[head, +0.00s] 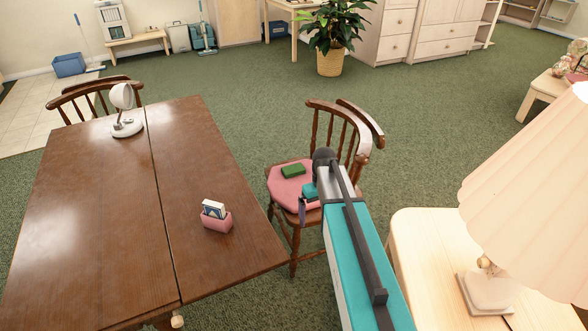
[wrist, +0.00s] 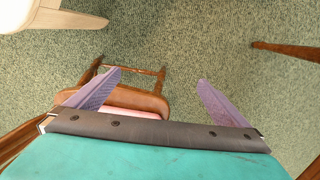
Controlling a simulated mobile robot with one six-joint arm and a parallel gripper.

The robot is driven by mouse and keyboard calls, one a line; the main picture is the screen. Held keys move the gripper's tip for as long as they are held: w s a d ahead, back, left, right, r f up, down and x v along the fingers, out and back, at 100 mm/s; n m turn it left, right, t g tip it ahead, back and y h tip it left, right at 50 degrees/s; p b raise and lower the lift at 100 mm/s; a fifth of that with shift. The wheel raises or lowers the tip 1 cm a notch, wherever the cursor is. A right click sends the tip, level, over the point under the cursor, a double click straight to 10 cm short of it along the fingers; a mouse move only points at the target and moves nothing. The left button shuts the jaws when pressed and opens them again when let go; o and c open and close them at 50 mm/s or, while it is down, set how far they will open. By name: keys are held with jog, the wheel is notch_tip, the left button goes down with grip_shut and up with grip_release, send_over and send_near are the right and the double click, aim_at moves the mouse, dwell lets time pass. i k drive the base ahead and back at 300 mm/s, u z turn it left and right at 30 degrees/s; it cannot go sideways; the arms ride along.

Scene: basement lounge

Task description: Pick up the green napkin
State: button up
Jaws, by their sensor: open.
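The green napkin (head: 293,171), a small dark green folded block, lies on the pink seat cushion (head: 285,190) of a wooden chair (head: 338,125) in the head view. My gripper (head: 303,207) is over the front right part of that seat, to the right of and nearer than the napkin, partly hidden by my arm. In the wrist view my gripper (wrist: 160,77) shows two purple fingers spread wide with nothing between them. The chair seat (wrist: 135,98) shows beneath it there with a strip of pink cushion. The napkin does not show in the wrist view.
A wooden table (head: 110,210) stands left of the chair, with a pink holder (head: 217,222) and a white lamp (head: 126,127) on it. A pale side table (head: 425,245) with a large shaded lamp (head: 535,190) is at right. Green carpet (head: 440,130) is clear behind the chair.

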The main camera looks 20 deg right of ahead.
aim_at(292, 170)
jog(key=i, duration=1.35)
